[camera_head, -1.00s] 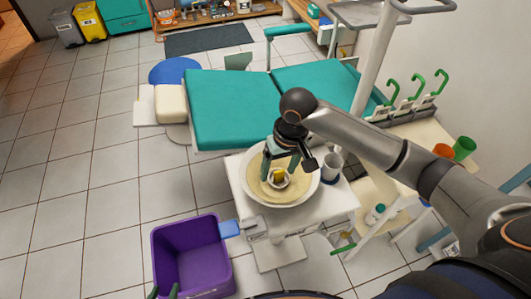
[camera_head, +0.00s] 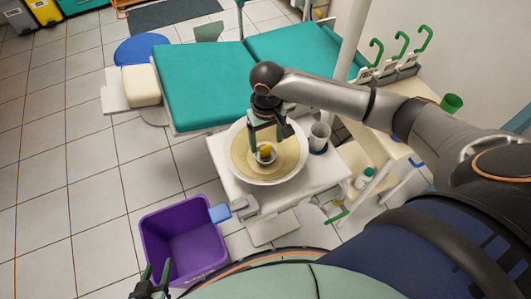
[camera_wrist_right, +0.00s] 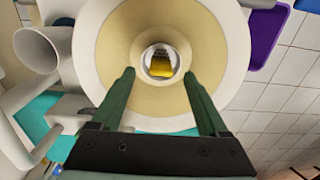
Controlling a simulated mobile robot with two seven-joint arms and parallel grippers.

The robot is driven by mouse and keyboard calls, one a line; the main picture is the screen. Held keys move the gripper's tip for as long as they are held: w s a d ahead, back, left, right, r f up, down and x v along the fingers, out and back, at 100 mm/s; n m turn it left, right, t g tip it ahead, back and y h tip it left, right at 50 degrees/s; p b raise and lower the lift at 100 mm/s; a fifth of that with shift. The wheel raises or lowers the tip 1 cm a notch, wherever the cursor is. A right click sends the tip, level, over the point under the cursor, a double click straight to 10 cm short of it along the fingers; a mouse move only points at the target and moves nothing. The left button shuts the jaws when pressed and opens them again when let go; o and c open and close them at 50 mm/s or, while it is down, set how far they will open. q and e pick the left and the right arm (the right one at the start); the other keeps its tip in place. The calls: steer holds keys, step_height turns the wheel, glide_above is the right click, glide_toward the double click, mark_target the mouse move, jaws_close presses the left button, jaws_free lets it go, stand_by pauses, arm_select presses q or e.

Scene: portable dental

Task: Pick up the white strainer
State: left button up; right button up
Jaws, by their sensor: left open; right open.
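My right gripper (camera_head: 266,146) is open and points down over the basin. In the right wrist view its fingertips (camera_wrist_right: 158,74) are on either side of the strainer with gaps; contact is not visible. My left gripper (camera_head: 157,270) is open at the bottom left, near the purple bin, away from the strainer.
A grey cup (camera_head: 319,138) stands beside the basin on the white unit (camera_head: 240,200). A purple bin (camera_head: 185,245) stands on the floor at the left. The teal dental chair (camera_head: 207,83) lies behind. Green hooks (camera_head: 400,45) and a green cup (camera_head: 451,103) are at the right.

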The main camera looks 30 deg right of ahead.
mark_target(266, 146)
step_height(266, 146, down, 4)
steer(key=shift+w+r, duration=0.1)
jaws_close()
stand_by(0.7)
